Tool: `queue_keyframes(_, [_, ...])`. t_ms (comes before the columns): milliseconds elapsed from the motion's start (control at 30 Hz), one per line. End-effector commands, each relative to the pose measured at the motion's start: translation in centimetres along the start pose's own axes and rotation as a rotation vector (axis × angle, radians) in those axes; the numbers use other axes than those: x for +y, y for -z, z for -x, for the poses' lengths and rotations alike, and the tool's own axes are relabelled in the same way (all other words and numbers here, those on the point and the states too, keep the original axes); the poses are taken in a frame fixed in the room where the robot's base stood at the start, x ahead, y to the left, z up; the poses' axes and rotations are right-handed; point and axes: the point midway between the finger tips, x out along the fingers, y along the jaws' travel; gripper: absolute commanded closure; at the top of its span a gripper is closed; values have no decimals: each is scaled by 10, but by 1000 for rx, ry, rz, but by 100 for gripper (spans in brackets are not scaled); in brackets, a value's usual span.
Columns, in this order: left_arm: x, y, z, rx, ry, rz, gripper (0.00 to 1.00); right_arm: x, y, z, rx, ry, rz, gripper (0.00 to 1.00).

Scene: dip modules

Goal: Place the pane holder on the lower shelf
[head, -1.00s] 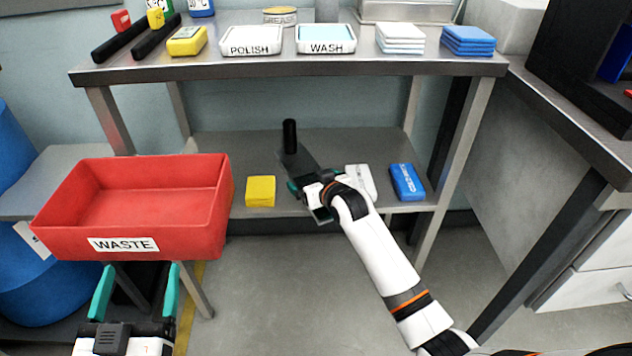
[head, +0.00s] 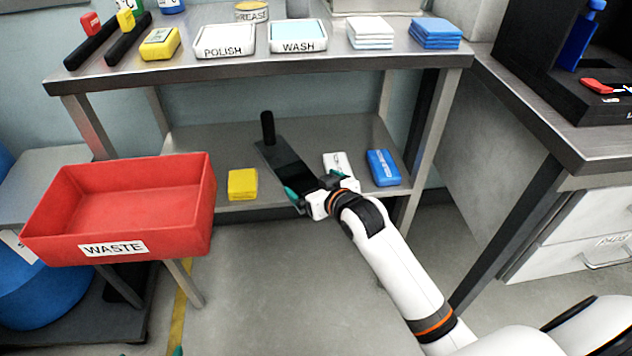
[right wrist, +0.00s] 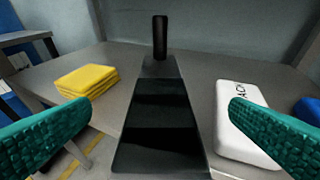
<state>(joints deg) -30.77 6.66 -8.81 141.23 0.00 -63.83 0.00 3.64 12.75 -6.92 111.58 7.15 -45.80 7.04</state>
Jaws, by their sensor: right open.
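The pane holder (head: 288,168), a dark flat plate with an upright black handle (head: 267,127) at its far end, lies on the lower shelf (head: 210,150) of the metal table. In the right wrist view the plate (right wrist: 158,115) runs straight ahead, with its handle at the far end. My right gripper (head: 314,186) is open at the plate's near end, with its teal fingers apart on either side and not touching it. Of my left gripper, only a teal fingertip (head: 178,351) shows at the bottom edge of the head view.
A yellow stack (head: 242,184) lies left of the holder; a white pack (head: 335,162) and a blue pack (head: 383,167) lie right of it. A red WASTE bin (head: 120,210) stands at front left. The table's upper top (head: 130,75) overhangs the shelf.

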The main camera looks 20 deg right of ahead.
Motion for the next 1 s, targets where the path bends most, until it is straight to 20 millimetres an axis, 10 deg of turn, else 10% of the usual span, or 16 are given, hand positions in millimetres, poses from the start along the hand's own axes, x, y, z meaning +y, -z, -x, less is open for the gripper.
queue_keyframes(167, [1, 6, 1, 31, -2, 0, 17, 17, 34, 31, 74, -16, 12, 0])
queue_keyframes(533, [1, 6, 1, 30, -2, 1, 17, 64, 129, 177, 382, -52, 57, 0])
queue_keyframes(1000, [1, 6, 1, 30, -2, 1, 17, 66, 133, 188, 405, -53, 61, 0])
